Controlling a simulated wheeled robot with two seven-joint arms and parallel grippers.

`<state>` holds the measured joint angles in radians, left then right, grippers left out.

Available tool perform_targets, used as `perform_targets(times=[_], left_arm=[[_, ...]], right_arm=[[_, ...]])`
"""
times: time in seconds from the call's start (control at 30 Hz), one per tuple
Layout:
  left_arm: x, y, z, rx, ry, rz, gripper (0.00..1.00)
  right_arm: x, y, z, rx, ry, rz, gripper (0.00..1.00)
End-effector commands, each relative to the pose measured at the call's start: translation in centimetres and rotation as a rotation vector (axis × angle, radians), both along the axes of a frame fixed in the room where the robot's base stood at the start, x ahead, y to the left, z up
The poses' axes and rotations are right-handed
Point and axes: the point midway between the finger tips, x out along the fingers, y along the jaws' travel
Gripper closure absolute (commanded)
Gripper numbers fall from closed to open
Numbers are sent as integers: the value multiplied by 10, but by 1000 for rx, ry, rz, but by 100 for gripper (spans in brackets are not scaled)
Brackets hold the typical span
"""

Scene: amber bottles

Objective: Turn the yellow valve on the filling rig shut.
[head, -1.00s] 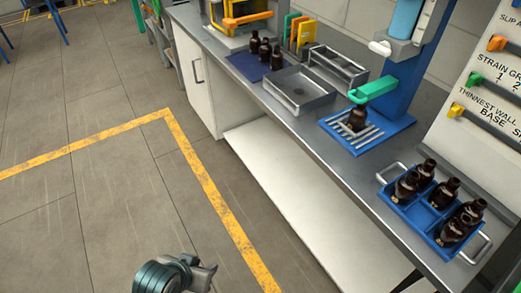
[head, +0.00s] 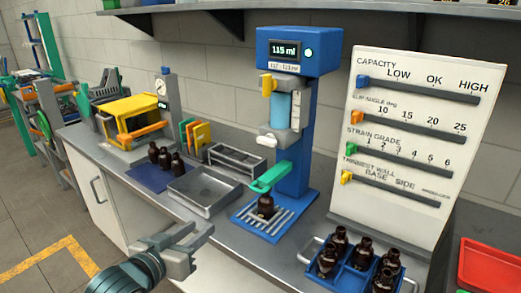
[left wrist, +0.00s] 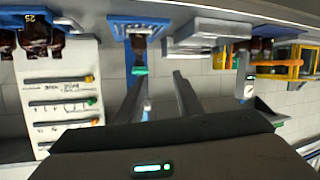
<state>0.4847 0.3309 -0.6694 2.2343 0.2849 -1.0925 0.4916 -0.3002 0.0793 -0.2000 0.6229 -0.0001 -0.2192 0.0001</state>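The blue filling rig (head: 298,160) stands on the bench, its display reading about 115 ml. The yellow valve (head: 266,86) is a small handle at the rig's upper left, beside a light-blue cylinder (head: 283,112). A green clamp-like arm (head: 270,177) reaches over an amber bottle (head: 266,206) on the rig's slatted blue base. My left gripper (head: 204,236) is in front of the bench, lower and left of the rig, touching nothing. In the upside-down left wrist view its two fingers (left wrist: 158,88) are apart with nothing between them. My right gripper is not in view.
A grey metal tray (head: 203,194) and a wire rack (head: 238,158) stand left of the rig. A blue crate of bottles (head: 345,275) is at the front right. A slider board (head: 410,140) stands at right. A shelf (head: 230,12) runs above.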

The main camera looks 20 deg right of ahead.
Motion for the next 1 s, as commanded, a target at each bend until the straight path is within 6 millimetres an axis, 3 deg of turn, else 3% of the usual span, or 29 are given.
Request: perform_targets(times=[0.03,0.3,0.6,0.8,1.0], left_arm=[[9,-8,22,-7,-38,-23,67],[33,-44,116,-54,-165,-136,67],[47,-64,215,-78,-267,-231,67],[50,-68,262,-86,-305,-265,67],[51,-68,284,-91,-317,-278,67]], right_arm=[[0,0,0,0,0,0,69],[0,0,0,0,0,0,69],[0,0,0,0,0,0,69],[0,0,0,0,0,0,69],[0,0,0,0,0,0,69]])
